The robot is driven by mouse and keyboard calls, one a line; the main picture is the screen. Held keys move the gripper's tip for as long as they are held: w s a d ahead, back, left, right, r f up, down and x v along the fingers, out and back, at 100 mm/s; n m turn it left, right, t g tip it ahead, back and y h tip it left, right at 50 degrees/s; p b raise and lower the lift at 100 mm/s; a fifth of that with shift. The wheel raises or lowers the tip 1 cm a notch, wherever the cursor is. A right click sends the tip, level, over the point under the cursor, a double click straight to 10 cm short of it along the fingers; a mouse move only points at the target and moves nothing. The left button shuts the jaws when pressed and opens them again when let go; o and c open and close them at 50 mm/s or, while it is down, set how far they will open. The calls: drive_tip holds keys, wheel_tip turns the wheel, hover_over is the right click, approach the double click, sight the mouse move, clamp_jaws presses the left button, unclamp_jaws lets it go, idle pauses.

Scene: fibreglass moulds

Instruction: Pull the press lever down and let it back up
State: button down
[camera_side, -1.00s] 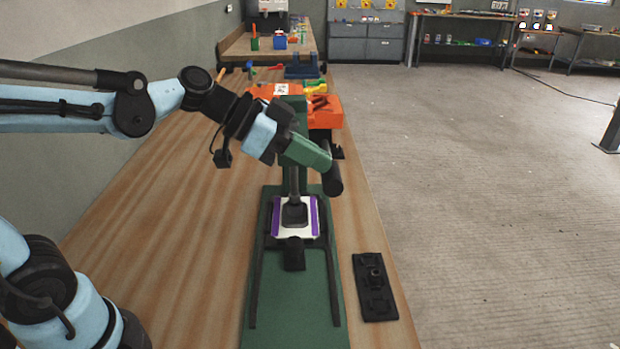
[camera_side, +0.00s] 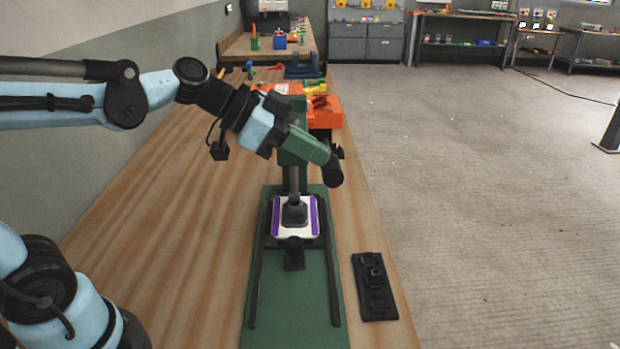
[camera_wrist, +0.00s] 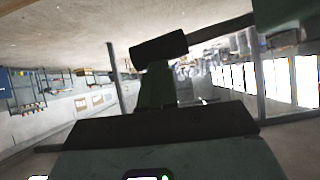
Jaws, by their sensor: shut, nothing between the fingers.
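The green press (camera_side: 290,158) stands on the bench, with its green base plate (camera_side: 295,300) running toward the side camera. Its lever has a black grip (camera_side: 333,172), tilted down to the right; a black grip also shows in the wrist view (camera_wrist: 160,47). My gripper (camera_side: 280,138) is up against the lever area in the side view, shut and empty. Its fingertips are largely hidden, so I cannot tell exactly where they touch. The dark press ram (camera_side: 294,212) is down at a white and purple piece (camera_side: 312,217) under it.
A black plate with fittings (camera_side: 375,285) lies on the bench right of the base. An orange tray (camera_side: 325,113) stands behind the press. The wooden bench (camera_side: 170,220) is mostly clear left of the press. Its right edge drops to the floor.

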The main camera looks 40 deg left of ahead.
drive_tip(key=w+r+v, duration=0.1)
drive_tip(key=r+v, duration=0.1)
drive_tip(key=v, duration=0.9)
wheel_tip(320, 180, down, 17)
drive_tip(key=s+a+n+g+y, duration=0.1)
drive_tip(key=s+a+n+y, duration=0.2)
drive_tip(key=n+y, duration=0.55)
drive_tip(key=w+a+r+n+g+h, duration=0.1)
drive_tip(key=w+r+g+h, duration=0.2)
drive_tip(key=w+r+h, duration=0.8)
drive_tip(key=w+a+r+m+h, duration=0.35)
drive_tip(key=a+r, duration=0.45)
drive_tip(key=r, duration=0.4)
drive_tip(key=s+f+x, duration=0.1)
drive_tip(key=s+x, duration=0.1)
drive_tip(key=x, duration=1)
drive_tip(key=shift+d+f, duration=0.2)
drive_tip(key=shift+d, duration=0.15)
